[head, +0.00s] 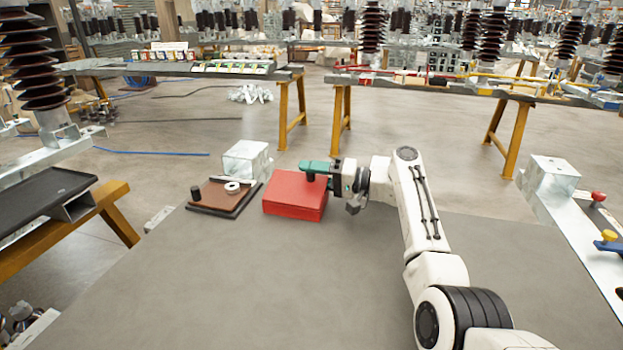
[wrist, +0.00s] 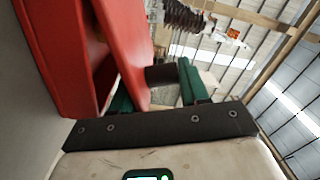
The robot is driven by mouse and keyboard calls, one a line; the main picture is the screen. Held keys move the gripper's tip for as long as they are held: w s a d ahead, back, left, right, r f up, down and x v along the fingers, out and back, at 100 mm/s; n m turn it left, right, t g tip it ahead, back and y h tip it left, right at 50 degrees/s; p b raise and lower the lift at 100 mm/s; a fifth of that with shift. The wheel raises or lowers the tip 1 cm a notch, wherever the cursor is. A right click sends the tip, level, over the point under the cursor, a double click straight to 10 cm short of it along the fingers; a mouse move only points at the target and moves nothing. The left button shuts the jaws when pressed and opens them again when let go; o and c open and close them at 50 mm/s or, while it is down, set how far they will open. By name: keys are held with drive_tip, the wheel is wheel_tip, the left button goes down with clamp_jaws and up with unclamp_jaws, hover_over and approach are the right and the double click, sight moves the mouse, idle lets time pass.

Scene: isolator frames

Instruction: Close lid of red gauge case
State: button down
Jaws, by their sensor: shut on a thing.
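The red gauge case (head: 292,197) sits on the grey table, with its red lid partly lowered over the box. In the wrist view the case body (wrist: 62,55) is at the left, and the lid (wrist: 125,45) leans at a narrow angle from it, leaving a wedge-shaped gap. My gripper (head: 312,173) is at the right end of the case.
A brown board (head: 222,198) with a white ring and a black knob lies on the table left of the case. A pale metal block (head: 246,160) stands behind. The table's front area (head: 250,280) is clear.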

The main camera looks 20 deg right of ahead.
drive_tip(key=shift+d+f, duration=0.15)
drive_tip(key=shift+f, duration=0.4)
drive_tip(key=c, duration=0.8)
unclamp_jaws()
drive_tip(key=shift+r, duration=0.1)
drive_tip(key=p+v, duration=0.1)
drive_tip(key=v, duration=0.9)
drive_tip(key=shift+s+d, duration=0.2)
drive_tip(key=shift+d, duration=0.1)
drive_tip(key=shift+r+p, duration=0.15)
drive_tip(key=shift+p, duration=0.15)
